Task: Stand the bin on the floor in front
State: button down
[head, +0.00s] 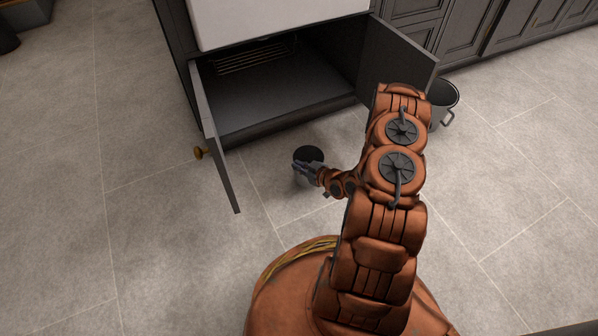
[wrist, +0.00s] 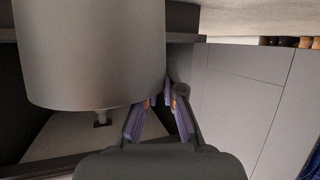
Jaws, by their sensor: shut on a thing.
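The bin (head: 309,154) is a small grey cylinder with a dark top. In the head view it is upright over the tiled floor in front of the open cabinet, between the two doors. Whether its base touches the floor I cannot tell. My gripper (head: 306,168) is shut on the bin at its side, near the top, and partly covers it. In the wrist view the smooth grey bin (wrist: 90,55) fills the upper left, and my gripper's fingers (wrist: 160,95) meet its edge.
The open cabinet (head: 275,95) under a white sink (head: 270,15) holds a wire rack (head: 250,57). Its left door (head: 218,150) and right door (head: 398,62) stand open on either side. A grey pot (head: 445,95) stands beyond the right door.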

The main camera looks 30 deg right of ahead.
aim_at(298, 182)
jog(key=shift+w+d+f+b, duration=0.1)
jog(key=shift+w+f+b, duration=0.1)
jog(key=shift+f+b, duration=0.3)
jog(key=shift+w+d+f+b, duration=0.1)
jog(key=shift+w+f+b, duration=0.15)
jog(key=shift+f, duration=0.5)
jog(key=shift+w+f+b, duration=0.2)
jog(key=shift+f+b, duration=0.15)
jog(key=shift+f, duration=0.35)
jog(key=c, duration=1.3)
grip_release()
